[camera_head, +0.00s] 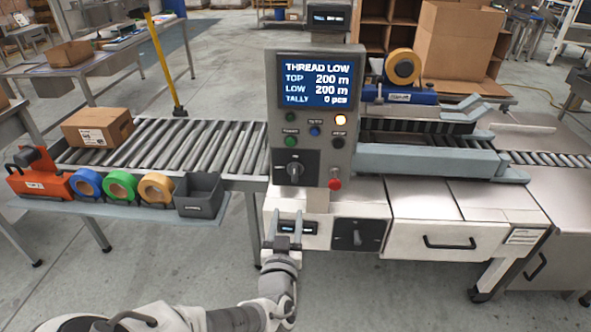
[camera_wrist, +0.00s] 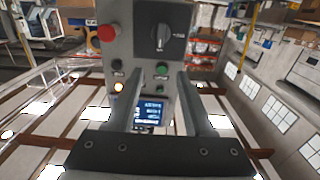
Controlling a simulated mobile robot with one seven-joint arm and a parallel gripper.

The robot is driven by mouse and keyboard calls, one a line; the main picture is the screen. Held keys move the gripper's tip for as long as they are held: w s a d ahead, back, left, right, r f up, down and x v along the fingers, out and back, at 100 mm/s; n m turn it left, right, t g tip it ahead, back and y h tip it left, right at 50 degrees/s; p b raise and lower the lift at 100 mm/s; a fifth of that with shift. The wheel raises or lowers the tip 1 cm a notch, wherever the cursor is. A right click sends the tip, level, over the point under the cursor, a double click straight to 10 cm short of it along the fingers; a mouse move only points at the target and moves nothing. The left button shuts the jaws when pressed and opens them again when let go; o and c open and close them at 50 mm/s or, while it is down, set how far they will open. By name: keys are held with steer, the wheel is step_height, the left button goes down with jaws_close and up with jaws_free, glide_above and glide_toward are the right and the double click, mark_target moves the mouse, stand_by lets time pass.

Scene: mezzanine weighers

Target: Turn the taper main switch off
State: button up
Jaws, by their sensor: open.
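The grey control panel (camera_head: 312,125) of the taper carries a rotary switch (camera_head: 295,169) on a dark plate, its handle roughly upright. A second dark rotary switch (camera_head: 357,236) sits on the white cabinet front below right. I cannot read which one is labelled main. My gripper (camera_head: 287,219) is open and empty in front of the cabinet, below the panel and left of the second switch. In the wrist view, the panel appears upside down, with the panel's switch (camera_wrist: 163,32) above and beyond my open fingers (camera_wrist: 161,76). The cabinet switch is not clearly seen there.
A red button (camera_head: 335,184) sits right of the panel switch. The lit screen (camera_head: 317,82) reads THREAD LOW. Left are a roller conveyor (camera_head: 215,145) with a carton (camera_head: 97,129), and a shelf with tape rolls (camera_head: 121,186) and a grey bin (camera_head: 199,195).

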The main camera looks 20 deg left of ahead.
mark_target(294, 170)
steer(key=x, duration=1.7)
steer(key=shift+a, duration=0.15)
jaws_close()
